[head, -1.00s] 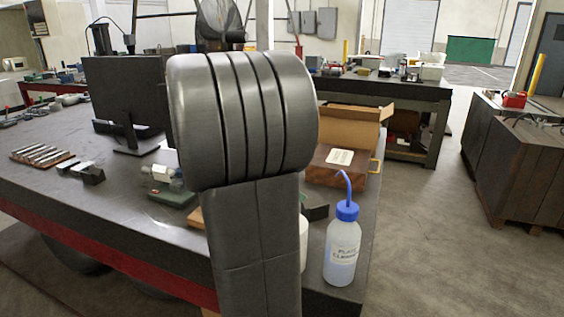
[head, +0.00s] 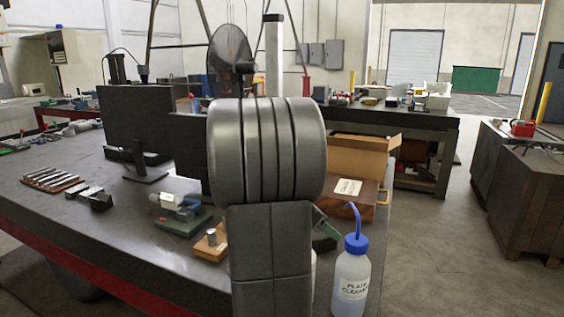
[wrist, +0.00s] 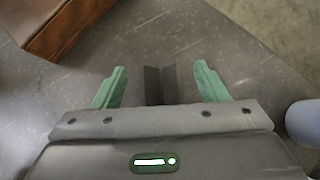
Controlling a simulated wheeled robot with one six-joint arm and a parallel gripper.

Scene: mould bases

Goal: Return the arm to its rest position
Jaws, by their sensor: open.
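My arm stands in the middle of the head view and hides most of my gripper. A green finger of my gripper (head: 328,228) shows just right of the arm, above the bench (head: 110,225). In the wrist view my gripper (wrist: 160,68) has its two green fingers wide apart. A dark grey block (wrist: 160,85) shows between and beyond the fingers, apart from both; I see no grip on it. In the head view the dark block (head: 323,244) is partly hidden beside the arm.
A plate cleaner bottle (head: 352,280) with a blue spout stands close right of my arm. A monitor (head: 135,115) and a green-based device (head: 180,215) stand left.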

